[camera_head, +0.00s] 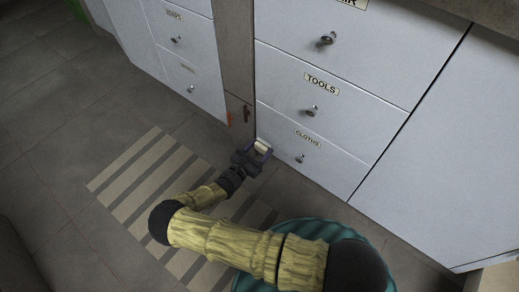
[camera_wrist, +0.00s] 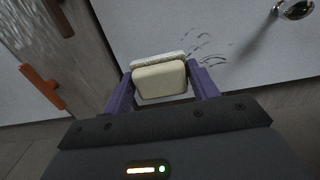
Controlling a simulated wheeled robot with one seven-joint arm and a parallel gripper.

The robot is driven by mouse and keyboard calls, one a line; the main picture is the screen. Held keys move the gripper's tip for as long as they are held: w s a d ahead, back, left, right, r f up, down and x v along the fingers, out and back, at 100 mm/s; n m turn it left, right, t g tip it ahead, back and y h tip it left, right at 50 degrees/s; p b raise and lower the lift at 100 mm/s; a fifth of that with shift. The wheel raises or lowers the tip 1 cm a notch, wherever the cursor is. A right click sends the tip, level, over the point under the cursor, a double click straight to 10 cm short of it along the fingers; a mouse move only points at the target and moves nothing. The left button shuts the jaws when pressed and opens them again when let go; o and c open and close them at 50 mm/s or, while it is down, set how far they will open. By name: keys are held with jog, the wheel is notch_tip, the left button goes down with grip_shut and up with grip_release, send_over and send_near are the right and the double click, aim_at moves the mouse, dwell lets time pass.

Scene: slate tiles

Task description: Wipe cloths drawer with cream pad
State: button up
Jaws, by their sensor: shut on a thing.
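The cloths drawer (camera_head: 328,160) is the lowest white drawer in the cabinet, with a small "CLOTHS" label and a metal knob; it looks closed. It fills much of the wrist view (camera_wrist: 240,60), where its knob shows at the upper right. My gripper (camera_head: 263,148) is at the drawer's left end, low down. It is shut on the cream pad (camera_wrist: 160,80), which sits between the purple fingers and is close against the drawer front; I cannot tell whether it touches. Dark curved marks (camera_wrist: 206,45) show on the drawer front just right of the pad.
The tools drawer (camera_head: 330,100) is directly above, with a protruding knob. A brown panel (camera_head: 236,50) with a dark handle stands left of the drawers, and an orange handle (camera_wrist: 42,86) shows there. A striped mat (camera_head: 140,180) lies on the dark tiled floor.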

jog(key=shift+x, duration=0.95)
dwell(0.3)
jog(key=shift+d+p, duration=0.1)
jog(key=shift+p, duration=0.25)
